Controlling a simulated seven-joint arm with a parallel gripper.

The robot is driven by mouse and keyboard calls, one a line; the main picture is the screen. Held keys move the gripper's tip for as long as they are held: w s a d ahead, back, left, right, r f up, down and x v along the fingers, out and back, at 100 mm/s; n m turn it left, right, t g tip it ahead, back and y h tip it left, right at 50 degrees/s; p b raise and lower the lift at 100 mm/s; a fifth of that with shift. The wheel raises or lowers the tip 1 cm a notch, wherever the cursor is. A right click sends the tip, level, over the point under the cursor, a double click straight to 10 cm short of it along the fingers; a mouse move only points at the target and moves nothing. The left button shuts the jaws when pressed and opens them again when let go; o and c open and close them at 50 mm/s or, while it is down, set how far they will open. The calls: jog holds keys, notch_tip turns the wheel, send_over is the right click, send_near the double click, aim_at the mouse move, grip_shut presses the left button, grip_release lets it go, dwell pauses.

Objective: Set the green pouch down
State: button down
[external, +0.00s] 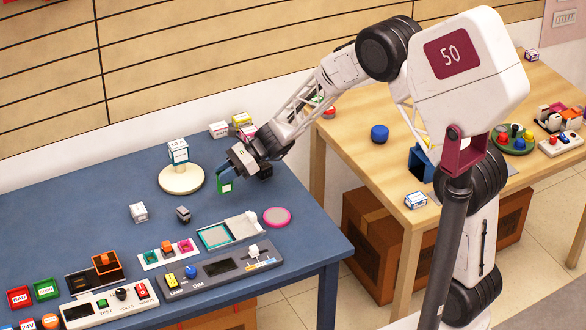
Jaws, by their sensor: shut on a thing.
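My gripper (232,176) is over the back right part of the blue table (95,190). It is shut on the small green pouch (226,188), which hangs just below the fingers. The pouch is small in this view, and I cannot tell whether it touches the table top or is held a little above it. Part of the pouch is hidden by the fingers.
A round cream stand (181,181) with a white box (178,150) is left of my gripper. Small boxes (219,129) stand behind. Panels fill the table's front; its left middle is clear.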

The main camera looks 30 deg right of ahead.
aim_at(225, 188)
jog(key=shift+f, duration=1.05)
jog(key=shift+f, duration=0.1)
jog(key=shift+f, duration=1.8)
jog(key=shift+f, duration=0.1)
jog(key=c, duration=1)
grip_release()
jog(key=shift+v, duration=6.05)
